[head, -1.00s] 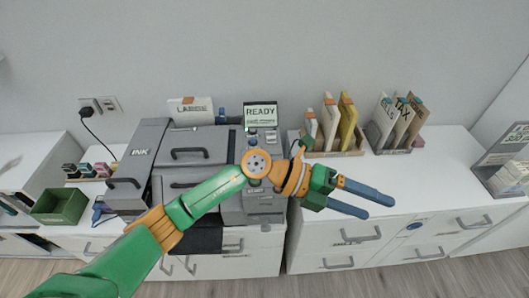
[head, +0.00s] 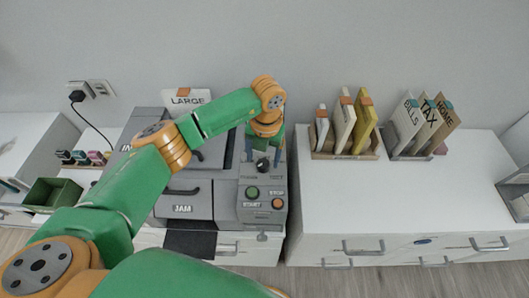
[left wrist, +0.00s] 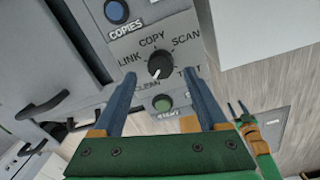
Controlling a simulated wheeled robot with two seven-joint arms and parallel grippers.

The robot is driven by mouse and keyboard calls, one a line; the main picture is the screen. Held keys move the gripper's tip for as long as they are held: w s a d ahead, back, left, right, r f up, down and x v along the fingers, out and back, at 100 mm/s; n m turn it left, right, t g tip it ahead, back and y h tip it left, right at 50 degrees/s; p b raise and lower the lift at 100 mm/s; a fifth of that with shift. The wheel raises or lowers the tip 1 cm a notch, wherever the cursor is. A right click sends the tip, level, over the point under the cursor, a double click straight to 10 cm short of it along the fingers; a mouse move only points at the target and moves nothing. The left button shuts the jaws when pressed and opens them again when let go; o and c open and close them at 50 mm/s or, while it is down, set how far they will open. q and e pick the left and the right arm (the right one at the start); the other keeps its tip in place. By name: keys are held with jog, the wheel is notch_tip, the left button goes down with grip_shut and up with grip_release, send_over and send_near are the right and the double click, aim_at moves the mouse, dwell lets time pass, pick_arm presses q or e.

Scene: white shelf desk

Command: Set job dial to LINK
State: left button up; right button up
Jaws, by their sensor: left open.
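The job dial (left wrist: 160,66) is a dark round knob on the grey machine's control panel (left wrist: 185,28), seen in the left wrist view. Labels LINK, COPY, SCAN and CLEAN ring it, with another at the right. A small light mark shows on the knob's lower left, but I cannot tell its setting. My left gripper (left wrist: 160,80) is open, its blue fingers on either side of the dial in the picture; contact is unclear. In the head view my left gripper (head: 262,158) points down over the panel. My right gripper (left wrist: 237,108) shows small and low, with its fingers apart.
A green START button (head: 252,192) and an orange STOP button (head: 278,203) sit below the dial. A blue COPIES button (left wrist: 115,12) is above it. A file holder (head: 345,155) and a folder rack (head: 410,155) stand right on the white desk. Desk space before them is clear.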

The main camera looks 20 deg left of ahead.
aim_at(263, 163)
pick_arm(q)
notch_tip(263, 163, down, 2)
jog(key=shift+w+f, duration=0.1)
jog(key=shift+f, duration=0.15)
jog(key=shift+w+f, duration=0.15)
jog(key=shift+w, duration=0.15)
jog(key=shift+c, duration=0.3)
jog(key=shift+s, duration=0.2)
grip_shut()
jog(key=shift+f+m+b, duration=0.1)
jog(key=shift+m+b, duration=1.3)
jog(key=shift+m, duration=0.2)
jog(key=m+b, duration=0.6)
jog(key=m, duration=0.1)
jog(key=shift+m+t, duration=0.3)
jog(key=shift+r+m+b, duration=0.25)
jog(key=shift+m+b, duration=0.6)
jog(key=shift+m, duration=0.25)
